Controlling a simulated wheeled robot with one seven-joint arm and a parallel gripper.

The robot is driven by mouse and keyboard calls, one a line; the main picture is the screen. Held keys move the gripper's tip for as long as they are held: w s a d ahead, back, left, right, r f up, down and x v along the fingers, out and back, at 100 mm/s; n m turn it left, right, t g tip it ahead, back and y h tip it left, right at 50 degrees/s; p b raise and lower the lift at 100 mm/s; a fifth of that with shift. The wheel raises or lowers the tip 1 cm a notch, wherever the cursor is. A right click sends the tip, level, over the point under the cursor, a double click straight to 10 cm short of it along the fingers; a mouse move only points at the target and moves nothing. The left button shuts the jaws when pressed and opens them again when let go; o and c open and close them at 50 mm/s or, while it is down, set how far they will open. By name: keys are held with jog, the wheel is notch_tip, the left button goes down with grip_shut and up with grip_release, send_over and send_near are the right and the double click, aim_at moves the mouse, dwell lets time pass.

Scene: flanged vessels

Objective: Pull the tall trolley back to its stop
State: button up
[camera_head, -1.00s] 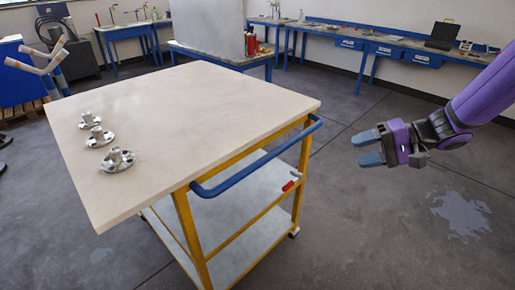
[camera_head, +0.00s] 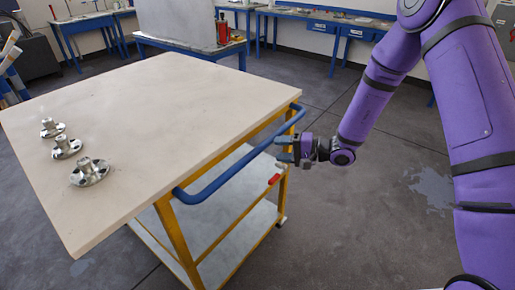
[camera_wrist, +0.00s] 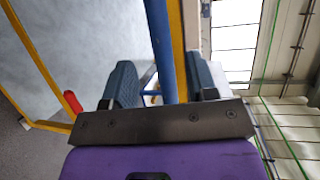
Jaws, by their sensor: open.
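The tall trolley (camera_head: 160,105) has a pale top, a yellow frame and a blue push handle (camera_head: 215,185) along its near right side.
Several shiny flanged vessels (camera_head: 67,147) stand on the left part of the top. A red piece (camera_head: 274,180) is on the frame below the handle. Blue benches (camera_head: 310,18) line the back wall. Floor (camera_head: 345,240) to the right is clear.

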aim_at(264, 148)
jog(key=x, duration=0.7)
jog(key=shift+w+a+f, duration=0.1)
jog(key=shift+a, duration=0.1)
grip_shut()
